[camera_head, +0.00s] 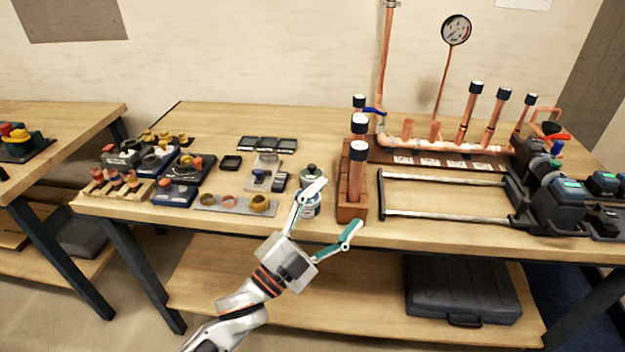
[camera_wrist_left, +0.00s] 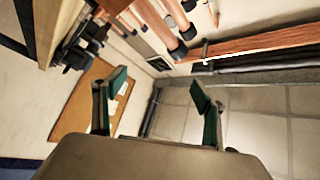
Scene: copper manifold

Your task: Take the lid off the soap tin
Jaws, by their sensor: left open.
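A small round tin (camera_head: 311,208) with a pale and blue body stands upright near the front edge of the workbench; I take it for the soap tin. A dark greenish top, which looks like its lid (camera_head: 310,171), sits on it. My left gripper (camera_head: 335,208) is open at the front edge. One finger crosses in front of the tin and hides part of it; the other is to its right. I cannot tell whether the finger touches it. The open fingers also show in the left wrist view (camera_wrist_left: 158,92), with nothing between them. My right gripper is not in view.
A wooden rack (camera_head: 352,212) with upright copper pipes stands close right of the tin. A grey strip (camera_head: 232,205) with brass rings lies to its left. Metal rails (camera_head: 450,217) and a copper manifold (camera_head: 425,146) are farther right. The bench's back left is fairly clear.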

